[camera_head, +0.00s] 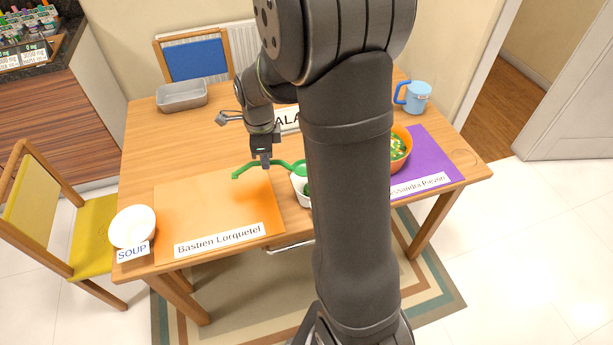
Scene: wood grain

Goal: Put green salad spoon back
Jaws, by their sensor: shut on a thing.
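The green salad spoon (247,168) is held in my gripper (265,163), above the table near the far right edge of the orange placemat (190,205). Its handle reaches left, and its other end reaches right towards my arm. My gripper points down and is shut on the spoon. A white container (298,188) with something green in it stands just right of the placemat, partly hidden by my arm. A sign reading "ALA" (287,121) in its visible part stands behind my gripper, also partly hidden.
An orange bowl of food (404,146) sits on the purple placemat (432,152) at the right. A blue mug (416,98) stands at the back right. A grey metal tray (182,96) is at the back left. A white bowl (133,225) stands by the "SOUP" sign (132,252).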

